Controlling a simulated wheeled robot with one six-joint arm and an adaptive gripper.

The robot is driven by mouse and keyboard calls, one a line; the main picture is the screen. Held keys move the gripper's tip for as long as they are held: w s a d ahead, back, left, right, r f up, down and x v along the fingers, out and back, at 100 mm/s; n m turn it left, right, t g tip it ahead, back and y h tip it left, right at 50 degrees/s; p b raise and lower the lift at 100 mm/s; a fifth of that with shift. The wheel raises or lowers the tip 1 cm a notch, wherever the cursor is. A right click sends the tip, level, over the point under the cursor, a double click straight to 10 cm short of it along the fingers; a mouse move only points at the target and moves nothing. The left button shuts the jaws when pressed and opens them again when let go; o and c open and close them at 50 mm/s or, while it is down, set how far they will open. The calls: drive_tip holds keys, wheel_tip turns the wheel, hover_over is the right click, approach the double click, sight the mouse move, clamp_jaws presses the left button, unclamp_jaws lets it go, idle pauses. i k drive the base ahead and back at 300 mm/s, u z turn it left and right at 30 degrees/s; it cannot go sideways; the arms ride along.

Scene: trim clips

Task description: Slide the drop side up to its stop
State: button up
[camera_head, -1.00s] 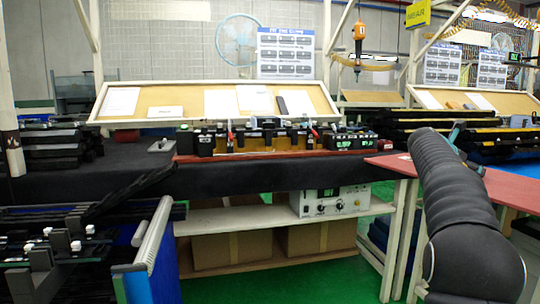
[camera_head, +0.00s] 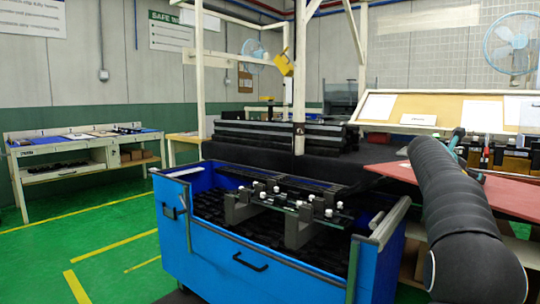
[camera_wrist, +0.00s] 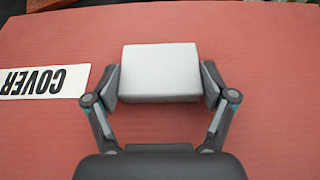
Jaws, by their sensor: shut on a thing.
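A blue crate (camera_head: 178,226) stands at centre in the head view. Its front panel, seemingly the drop side (camera_head: 230,250), carries a black handle (camera_head: 250,262). The panel's top edge sits below the rims of the crate's ends. A black latch (camera_head: 172,211) shows near the front left corner. In the wrist view my gripper (camera_wrist: 160,82) is shut on a light grey block (camera_wrist: 160,70), one finger at each side, over a red surface. In the head view my gripper (camera_head: 456,139) is right of the crate and partly hidden by my arm.
A white label reading COVER (camera_wrist: 45,81) lies on the red tabletop (camera_head: 500,200). Black parts with white knobs (camera_head: 290,200) lie across the crate. A workbench (camera_head: 85,150) stands far left. Green floor (camera_head: 70,240) is clear left of the crate.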

sight(289, 282)
drive_tip(key=u, duration=0.9)
drive_tip(key=i, duration=1)
